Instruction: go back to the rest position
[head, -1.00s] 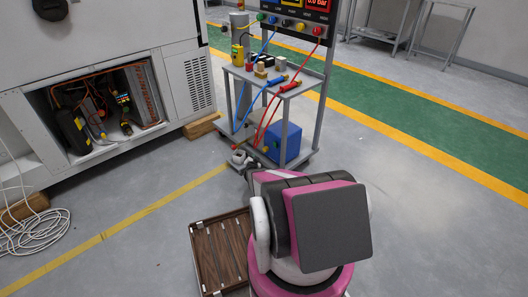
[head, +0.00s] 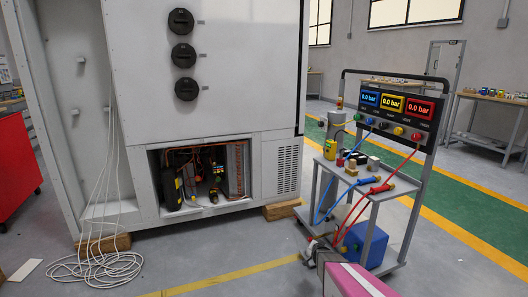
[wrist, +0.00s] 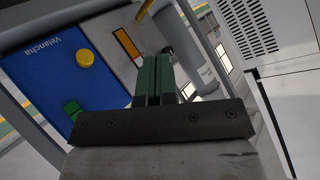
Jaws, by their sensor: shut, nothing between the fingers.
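My gripper (wrist: 158,75) shows in the wrist view with its two dark green fingers shut together and nothing between them. In the head view my pink and dark arm shows at the bottom, in front of the service cart's (head: 375,195) lower left corner; the fingers are not clear there. The blue box (head: 362,243) on the cart's lower shelf appears close by in the wrist view, to the left of the fingers (wrist: 45,65), with a yellow knob and lettering.
The large white cabinet (head: 235,90) stands left with an open bay of pipes. A coiled white cable (head: 98,268) lies on the floor. Hoses hang from the cart. A red cabinet (head: 15,165) is at far left. Clear floor and a green lane (head: 470,210) lie right.

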